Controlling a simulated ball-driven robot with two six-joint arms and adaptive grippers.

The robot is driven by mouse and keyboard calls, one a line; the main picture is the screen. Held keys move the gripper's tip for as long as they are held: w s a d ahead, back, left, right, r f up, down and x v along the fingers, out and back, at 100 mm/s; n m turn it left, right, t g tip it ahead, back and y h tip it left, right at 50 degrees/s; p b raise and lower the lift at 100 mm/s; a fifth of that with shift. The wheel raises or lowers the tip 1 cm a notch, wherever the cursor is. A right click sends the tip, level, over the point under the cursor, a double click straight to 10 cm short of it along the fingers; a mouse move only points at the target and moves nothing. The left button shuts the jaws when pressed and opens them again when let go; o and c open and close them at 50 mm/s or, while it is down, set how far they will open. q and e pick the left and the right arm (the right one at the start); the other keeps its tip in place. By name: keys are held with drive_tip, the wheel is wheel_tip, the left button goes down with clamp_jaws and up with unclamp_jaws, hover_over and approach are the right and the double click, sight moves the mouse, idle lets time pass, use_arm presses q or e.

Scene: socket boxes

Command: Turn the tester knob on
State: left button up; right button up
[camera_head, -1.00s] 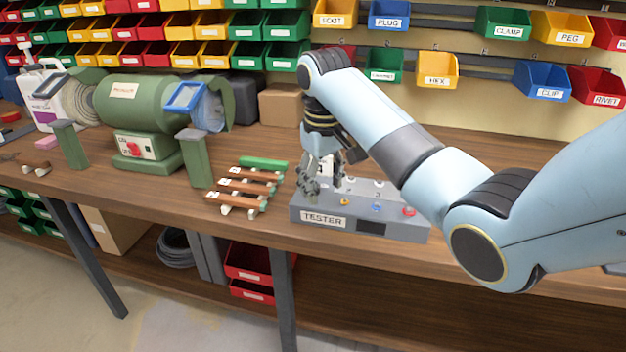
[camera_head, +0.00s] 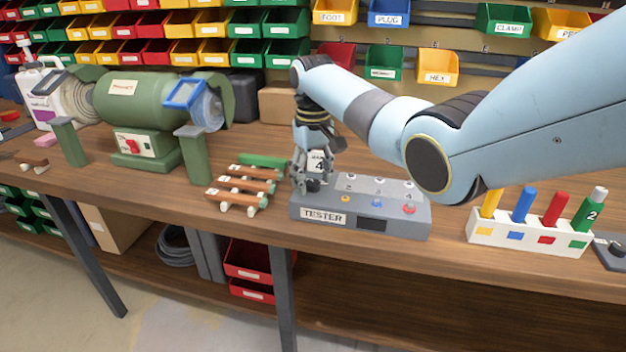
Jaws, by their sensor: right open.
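The tester (camera_head: 328,219) is a grey box with a sloped top, labelled TESTER, near the front edge of the workbench. Its top carries a yellow, a blue and a red button, small numbered marks, and a dark window on the front. A dark round knob (camera_head: 313,186) shows at the left end of its top. My right gripper (camera_head: 308,180) points down over that end, open, with its fingers around or just beside the knob; I cannot tell whether they touch it. The knob is partly hidden by the fingers. My left gripper is not in view.
A green bench grinder (camera_head: 140,105) stands further left. A white rack (camera_head: 525,237) with coloured pegs stands to the right. Coloured bins (camera_head: 437,66) hang behind.

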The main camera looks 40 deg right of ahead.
drive_tip(key=shift+f, duration=0.3)
clamp_jaws()
